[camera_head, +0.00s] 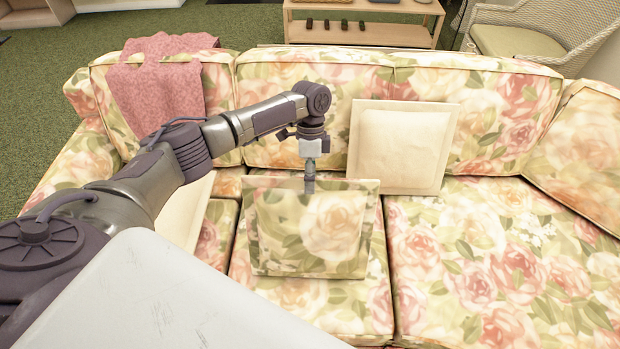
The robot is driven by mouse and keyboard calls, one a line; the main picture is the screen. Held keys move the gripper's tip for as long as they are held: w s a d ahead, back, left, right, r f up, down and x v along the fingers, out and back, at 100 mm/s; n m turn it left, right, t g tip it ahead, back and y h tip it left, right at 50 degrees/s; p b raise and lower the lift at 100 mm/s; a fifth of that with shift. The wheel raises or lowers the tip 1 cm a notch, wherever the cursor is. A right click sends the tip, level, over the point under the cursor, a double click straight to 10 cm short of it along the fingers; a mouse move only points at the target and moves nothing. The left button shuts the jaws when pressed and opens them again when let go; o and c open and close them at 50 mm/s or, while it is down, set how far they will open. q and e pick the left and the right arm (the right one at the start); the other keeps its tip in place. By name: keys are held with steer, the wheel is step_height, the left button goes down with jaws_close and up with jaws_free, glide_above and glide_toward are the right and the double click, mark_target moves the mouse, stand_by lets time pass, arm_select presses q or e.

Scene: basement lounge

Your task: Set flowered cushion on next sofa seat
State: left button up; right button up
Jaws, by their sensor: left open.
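The flowered cushion (318,235) stands nearly upright on the middle seat (330,305) of the flowered sofa. Its pattern closely matches the sofa fabric. My left gripper (310,180) points down at the cushion's top edge, with its fingertips overlapping that edge in the view. It is open, and I cannot tell whether the fingers touch the cushion. The right sofa seat (510,265) is bare over most of its surface. My right gripper is not in view.
A plain cream cushion (402,148) leans on the backrest at the middle-right. Another cream cushion (184,214) is partly hidden behind my left arm. A pink throw (160,95) drapes over the backrest. A wooden shelf (360,35) and wicker chair (535,35) stand behind.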

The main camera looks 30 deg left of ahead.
arm_select(q)
steer(key=shift+r, duration=0.1)
steer(key=v, duration=1.2)
stand_by(0.6)
